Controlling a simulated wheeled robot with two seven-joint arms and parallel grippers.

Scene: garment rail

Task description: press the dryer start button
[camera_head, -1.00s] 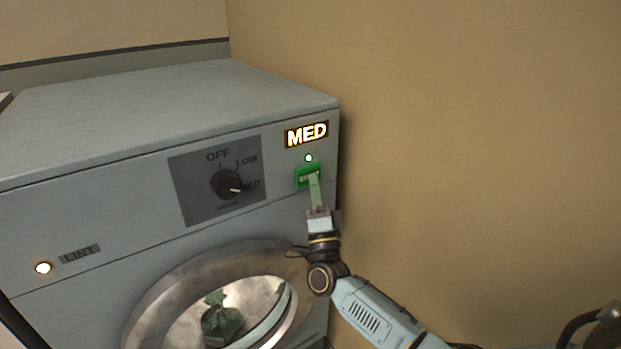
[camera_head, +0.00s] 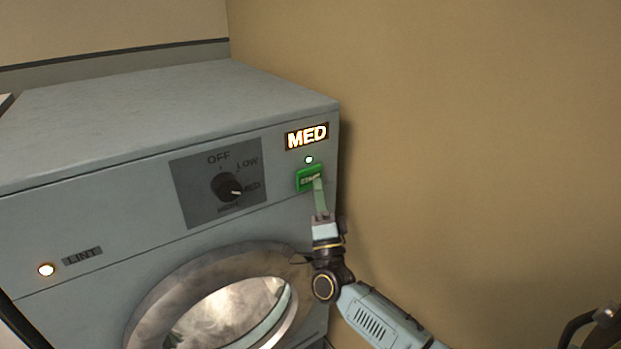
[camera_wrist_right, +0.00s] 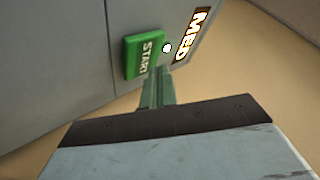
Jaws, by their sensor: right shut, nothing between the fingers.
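The green start button (camera_head: 309,178) is on the upper right of the grey dryer's front (camera_head: 110,222). In the right wrist view the button (camera_wrist_right: 143,54) reads START. My right gripper (camera_head: 318,183) is shut and empty. Its fingertips overlap the lower right of the button in the head view. In the wrist view the fingertips (camera_wrist_right: 157,75) are at the button's lower right edge; I cannot tell whether they touch it. A small lit lamp (camera_head: 309,160) and a lit MED sign (camera_head: 307,136) are above the button. My left gripper is not in view.
A dial (camera_head: 227,187) on a dark panel points toward MED. A lit lamp (camera_head: 46,270) is beside the LINT label. The round door window (camera_head: 222,315) is below, its inside lit. A tan wall (camera_head: 480,150) stands close to the dryer's right side.

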